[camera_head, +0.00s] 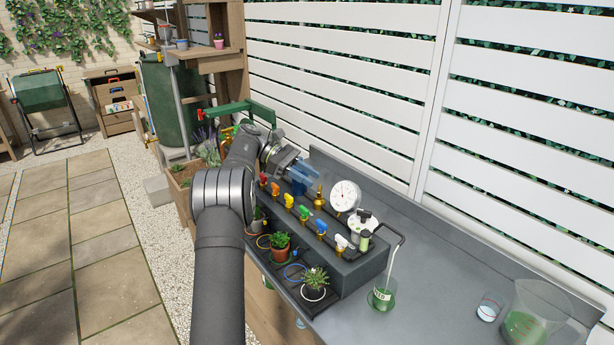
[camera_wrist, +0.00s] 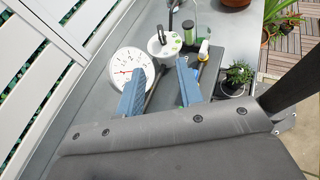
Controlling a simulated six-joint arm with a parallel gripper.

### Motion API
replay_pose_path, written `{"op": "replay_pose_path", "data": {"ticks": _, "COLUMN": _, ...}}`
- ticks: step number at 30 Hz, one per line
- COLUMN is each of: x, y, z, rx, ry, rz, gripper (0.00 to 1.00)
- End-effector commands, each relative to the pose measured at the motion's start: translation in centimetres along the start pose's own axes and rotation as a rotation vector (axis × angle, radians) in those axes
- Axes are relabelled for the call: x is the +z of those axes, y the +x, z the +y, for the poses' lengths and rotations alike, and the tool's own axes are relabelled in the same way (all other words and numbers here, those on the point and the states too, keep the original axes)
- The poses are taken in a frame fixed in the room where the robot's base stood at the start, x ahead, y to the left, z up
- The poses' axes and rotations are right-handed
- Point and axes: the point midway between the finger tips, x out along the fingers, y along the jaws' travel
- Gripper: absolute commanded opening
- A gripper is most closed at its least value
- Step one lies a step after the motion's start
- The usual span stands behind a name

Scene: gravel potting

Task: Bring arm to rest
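My gripper (camera_head: 302,178) has blue fingers and hangs over the back of the dark manifold block (camera_head: 352,268), left of the round white pressure gauge (camera_head: 345,196). In the wrist view my gripper (camera_wrist: 160,84) shows its two fingers spread apart with nothing held between them. The gauge (camera_wrist: 133,66) is beside the left finger, and a white round-topped device (camera_wrist: 163,45) is beyond the fingertips. My arm hides part of the block's left end in the head view.
Coloured valves, including a yellow one (camera_head: 289,201), line the block. Potted plants, including a succulent (camera_head: 315,279), stand in front. A green-filled beaker (camera_head: 382,298) with a bent tool, a small glass (camera_head: 489,308) and a large clear container (camera_head: 530,318) stand right. A white slatted fence (camera_head: 360,90) rises behind.

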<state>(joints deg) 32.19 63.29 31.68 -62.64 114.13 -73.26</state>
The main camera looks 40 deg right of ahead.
Motion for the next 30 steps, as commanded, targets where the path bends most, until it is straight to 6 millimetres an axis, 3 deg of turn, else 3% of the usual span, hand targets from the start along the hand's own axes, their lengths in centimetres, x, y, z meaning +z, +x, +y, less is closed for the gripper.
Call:
{"op": "replay_pose_path", "data": {"ticks": 14, "x": 0.1, "y": 0.6, "z": 0.0, "rx": 0.0, "ry": 0.0, "rz": 0.0, "gripper": 0.34}}
{"op": "replay_pose_path", "data": {"ticks": 19, "x": 0.1, "y": 2.8, "z": 0.0, "rx": -0.001, "ry": -0.001, "rz": 0.0, "gripper": 0.34}}
{"op": "replay_pose_path", "data": {"ticks": 30, "x": 0.1, "y": 10.2, "z": 0.0, "rx": -0.002, "ry": 0.0, "rz": 0.0, "gripper": 0.34}}
